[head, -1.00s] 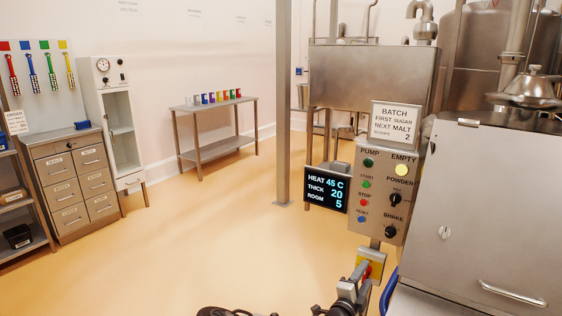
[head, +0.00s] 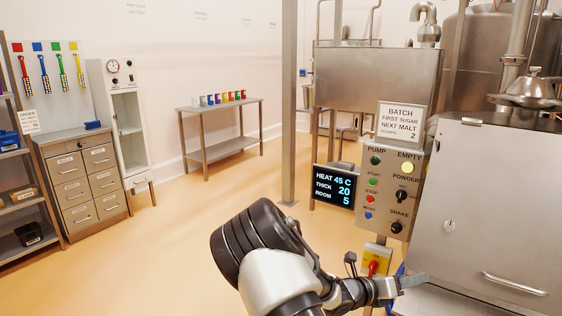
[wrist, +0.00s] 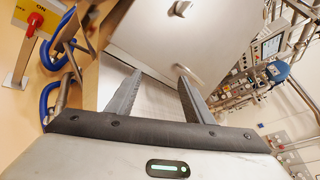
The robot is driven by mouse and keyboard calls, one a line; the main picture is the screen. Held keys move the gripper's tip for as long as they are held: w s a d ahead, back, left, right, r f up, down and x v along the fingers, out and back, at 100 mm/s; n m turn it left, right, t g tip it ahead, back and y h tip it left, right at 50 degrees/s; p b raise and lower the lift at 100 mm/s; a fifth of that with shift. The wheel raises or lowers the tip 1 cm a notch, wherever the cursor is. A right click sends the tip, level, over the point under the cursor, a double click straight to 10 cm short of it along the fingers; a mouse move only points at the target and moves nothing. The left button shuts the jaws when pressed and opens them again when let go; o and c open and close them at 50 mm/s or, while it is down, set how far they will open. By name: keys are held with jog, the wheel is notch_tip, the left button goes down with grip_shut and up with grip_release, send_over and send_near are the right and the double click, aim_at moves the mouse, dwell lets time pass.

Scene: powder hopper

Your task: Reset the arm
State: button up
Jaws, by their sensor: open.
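My gripper (head: 408,283) is at the lower middle-right of the head view, in front of the steel cabinet (head: 490,210). In the wrist view my gripper (wrist: 158,88) shows two dark fingers spread apart with nothing between them. The steel cabinet door with its knob (wrist: 180,8) lies beyond the fingertips. My arm's dark and silver links fill the bottom centre of the head view.
A control panel (head: 389,190) with buttons and knobs stands left of the cabinet, beside a display (head: 334,187). A red switch on yellow (head: 376,262) and a blue hose (wrist: 45,100) are close to my gripper. The floor (head: 150,265) is clear at left.

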jog(key=s+a+r+m+g+y, duration=0.2)
jog(key=s+r+m+g+y, duration=0.15)
jog(key=s+m, duration=0.4)
jog(key=s+a+r+m+g+y, duration=0.2)
jog(key=s+r+m, duration=0.3)
jog(key=m, duration=0.4)
jog(key=s+a+r+m+t+y, duration=0.5)
jog(key=s+a+r+m+y, duration=0.4)
jog(key=s+a+r+m, duration=0.3)
jog(key=s+a+m, duration=0.2)
jog(key=s+a, duration=0.2)
jog(key=shift+s+a+r+m, duration=0.2)
jog(key=shift+r+m, duration=0.15)
notch_tip(320, 180, up, 18)
jog(key=p, duration=1.8)
jog(key=shift+c, duration=0.2)
jog(key=c, duration=0.3)
jog(key=shift+c, duration=0.3)
